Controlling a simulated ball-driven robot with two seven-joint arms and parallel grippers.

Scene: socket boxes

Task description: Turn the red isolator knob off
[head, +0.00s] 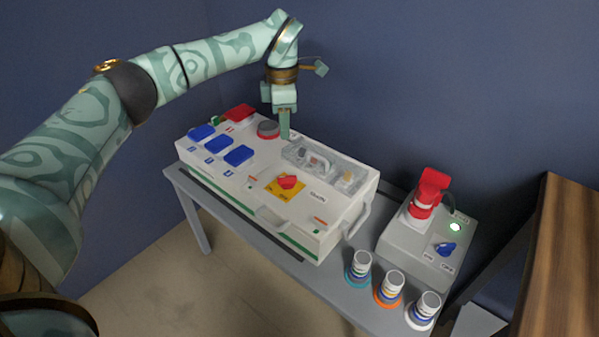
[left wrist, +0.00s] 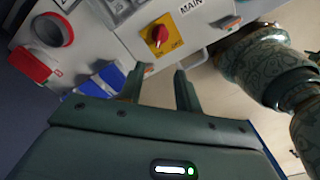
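The red isolator knob (head: 287,181) sits on a yellow square plate (head: 276,192) on top of the white socket box (head: 240,187). In the left wrist view the knob (left wrist: 159,34) lies beyond my fingertips, and I cannot tell which mark it points to. My left gripper (head: 285,136) points down over the back of the box, behind the knob and apart from it. In the left wrist view its two fingers (left wrist: 159,73) are spread with nothing between them, so it is open. My right gripper is not in view.
A red-rimmed round socket (head: 268,129), several blue covers (head: 238,155) and a clear-covered panel (head: 325,166) are on the box. A smaller grey box (head: 430,237) with a red plug (head: 427,194) and several ringed plugs (head: 390,288) stand right. A wooden top (head: 565,265) is far right.

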